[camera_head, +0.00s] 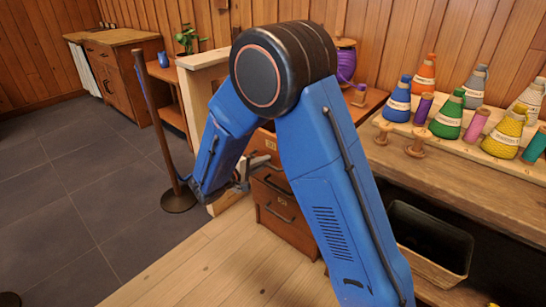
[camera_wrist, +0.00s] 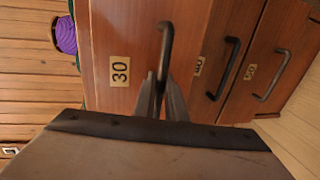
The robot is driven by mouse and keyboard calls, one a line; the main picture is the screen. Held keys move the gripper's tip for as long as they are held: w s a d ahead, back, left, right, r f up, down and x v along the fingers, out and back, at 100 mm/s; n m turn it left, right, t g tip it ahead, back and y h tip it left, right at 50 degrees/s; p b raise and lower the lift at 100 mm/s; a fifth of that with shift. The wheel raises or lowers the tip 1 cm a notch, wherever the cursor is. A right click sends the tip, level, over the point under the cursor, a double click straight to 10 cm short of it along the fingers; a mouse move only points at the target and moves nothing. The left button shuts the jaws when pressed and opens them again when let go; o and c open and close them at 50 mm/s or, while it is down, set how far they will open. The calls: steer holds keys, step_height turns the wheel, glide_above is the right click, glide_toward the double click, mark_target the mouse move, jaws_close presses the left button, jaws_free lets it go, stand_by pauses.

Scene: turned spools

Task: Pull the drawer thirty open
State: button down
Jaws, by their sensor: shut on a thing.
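The drawer thirty (camera_wrist: 112,40) has a brown wooden front with a pale label reading 30 and a dark bar handle (camera_wrist: 166,40). In the wrist view my gripper (camera_wrist: 160,92) is shut on the lower part of this handle. In the head view my gripper (camera_head: 245,180) is at the front of the drawer cabinet (camera_head: 290,222), and my blue arm covers much of it.
Two more labelled drawers with dark handles (camera_wrist: 228,68) lie beside it in the wrist view. A post on a round base (camera_head: 178,200) stands left of my arm. The workbench (camera_head: 470,180) with several coloured spools is on the right, above a dark bin (camera_head: 432,240).

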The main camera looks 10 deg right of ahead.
steer(key=f+v, duration=0.2)
steer(key=v, duration=0.7)
steer(key=f+v, duration=0.1)
steer(key=v, duration=0.8)
steer(key=shift+s+a+f, duration=0.35)
steer(key=shift+a, duration=0.2)
steer(key=c, duration=2.1)
jaws_free()
steer(key=v, duration=1.7)
steer(key=shift+s+a, duration=0.1)
steer(key=shift+a, duration=0.1)
